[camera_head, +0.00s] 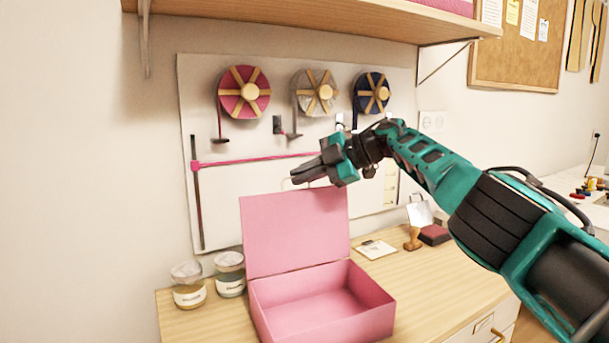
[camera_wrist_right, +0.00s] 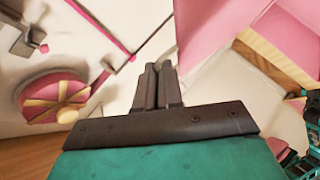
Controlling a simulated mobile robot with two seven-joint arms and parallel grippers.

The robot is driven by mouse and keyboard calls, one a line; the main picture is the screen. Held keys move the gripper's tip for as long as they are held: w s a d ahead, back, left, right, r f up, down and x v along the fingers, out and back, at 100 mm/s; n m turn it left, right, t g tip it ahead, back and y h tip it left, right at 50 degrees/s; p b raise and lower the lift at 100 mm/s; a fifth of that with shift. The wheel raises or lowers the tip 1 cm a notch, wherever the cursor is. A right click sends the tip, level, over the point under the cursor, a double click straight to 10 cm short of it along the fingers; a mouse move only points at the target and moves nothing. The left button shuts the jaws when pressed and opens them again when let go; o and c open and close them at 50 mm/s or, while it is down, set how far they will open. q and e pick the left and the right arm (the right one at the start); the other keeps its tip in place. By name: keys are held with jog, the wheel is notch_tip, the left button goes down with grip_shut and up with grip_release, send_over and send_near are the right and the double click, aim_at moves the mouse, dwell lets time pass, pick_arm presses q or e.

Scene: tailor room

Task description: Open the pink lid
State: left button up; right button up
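The pink box (camera_head: 325,303) stands on the wooden table with its inside bare and empty. Its pink lid (camera_head: 295,232) is open, standing nearly upright at the back of the box and leaning slightly backward. My right gripper (camera_head: 297,173) is just above the lid's top edge, with its fingers pointing left. In the wrist view, the two dark fingers (camera_wrist_right: 158,70) are closed together with nothing visible between them. The lid (camera_wrist_right: 208,25) shows just beyond and to the right of them; whether they touch it I cannot tell. My left gripper is not in view.
Two glass jars (camera_head: 188,295) (camera_head: 230,280) stand left of the box. A clipboard (camera_head: 376,249), a wooden stamp (camera_head: 413,240) and a dark red pad (camera_head: 434,235) lie to its right. A pegboard with ribbon spools (camera_head: 244,92) is behind, under a shelf (camera_head: 310,12).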

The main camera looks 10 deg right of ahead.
jog(key=o, duration=0.4)
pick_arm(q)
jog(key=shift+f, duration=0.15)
